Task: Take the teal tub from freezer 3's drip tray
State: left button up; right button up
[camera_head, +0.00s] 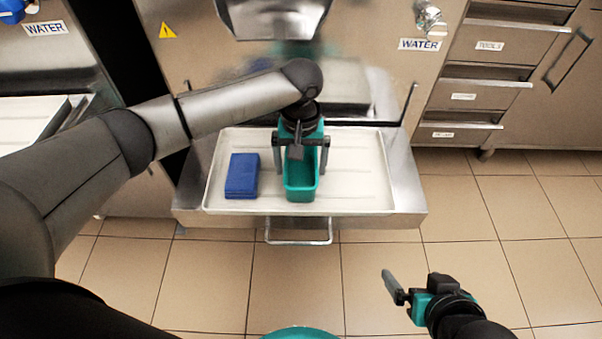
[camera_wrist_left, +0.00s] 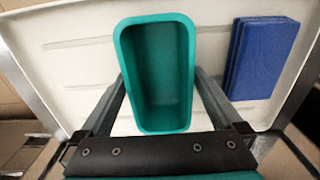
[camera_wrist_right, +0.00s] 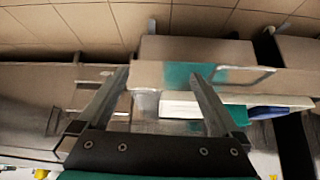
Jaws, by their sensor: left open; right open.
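The teal tub (camera_head: 301,184) is a narrow, empty, open-topped box standing upright on the white drip tray (camera_head: 348,199) under the freezer. My left gripper (camera_head: 300,168) is above the tub, its open fingers reaching down on either side of it. In the left wrist view the tub (camera_wrist_left: 158,75) lies between the two fingers (camera_wrist_left: 160,100), with a gap visible at its near end. Whether the fingers touch its walls cannot be told. My right gripper (camera_head: 392,290) is open and empty, low over the floor at the right. It also shows empty in the right wrist view (camera_wrist_right: 160,90).
A folded blue cloth (camera_head: 242,175) lies on the tray left of the tub. A metal handle (camera_head: 298,232) projects from the shelf front. Labelled drawers (camera_head: 485,92) stand at the right. The tiled floor (camera_head: 210,275) in front is clear.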

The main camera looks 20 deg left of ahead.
pick_arm(q)
jog(key=shift+f+b, duration=0.35)
jog(key=shift+f, duration=0.3)
pick_arm(e)
jog(key=shift+w+a+f+t+y, duration=0.1)
jog(key=shift+w+a+t+y, duration=0.4)
jog(key=shift+w+a+t, duration=0.4)
pick_arm(q)
jog(key=shift+c, duration=0.2)
pick_arm(e)
jog(key=shift+s+a, duration=0.1)
jog(key=shift+s, duration=0.05)
pick_arm(q)
jog(key=c, duration=1.1)
